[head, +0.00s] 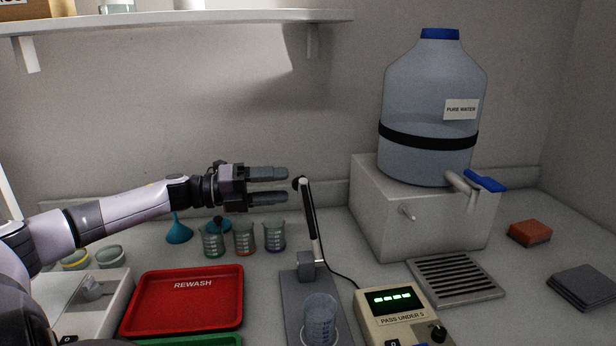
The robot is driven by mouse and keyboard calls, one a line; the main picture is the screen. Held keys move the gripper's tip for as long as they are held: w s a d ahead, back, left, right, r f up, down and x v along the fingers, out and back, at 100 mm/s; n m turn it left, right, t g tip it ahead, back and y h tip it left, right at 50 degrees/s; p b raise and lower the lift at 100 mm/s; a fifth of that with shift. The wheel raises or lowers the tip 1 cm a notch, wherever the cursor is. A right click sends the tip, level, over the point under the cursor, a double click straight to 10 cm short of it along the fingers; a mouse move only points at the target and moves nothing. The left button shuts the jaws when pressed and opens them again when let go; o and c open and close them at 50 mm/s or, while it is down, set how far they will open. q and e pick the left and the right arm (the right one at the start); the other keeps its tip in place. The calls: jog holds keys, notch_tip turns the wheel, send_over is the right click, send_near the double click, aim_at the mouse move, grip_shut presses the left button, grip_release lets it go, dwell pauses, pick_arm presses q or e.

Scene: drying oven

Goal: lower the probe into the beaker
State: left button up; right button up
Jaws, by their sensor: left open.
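The probe (311,222) is a dark, slim stick on a hinged arm, raised nearly upright above its grey stand (293,293). A clear beaker (320,318) with blue markings stands at the front of the stand's base, below and apart from the probe. My left gripper (288,184) is open and points right, its two fingers level with the top of the probe. The round dark top of the probe shows just right of the fingertips. I cannot tell whether they touch it. My right gripper is not in view.
A meter (403,315) with a green display, labelled "PASS UNDER 5", sits right of the stand. A red "REWASH" tray (188,300) lies left. Several small beakers (244,238) stand behind. A large water jug (428,120) on a white block (424,212) fills the back right.

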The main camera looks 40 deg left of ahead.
pick_arm(q)
jog(key=shift+w, duration=0.15)
jog(key=shift+p+x, duration=0.5)
jog(key=shift+x, duration=2.95)
grip_shut()
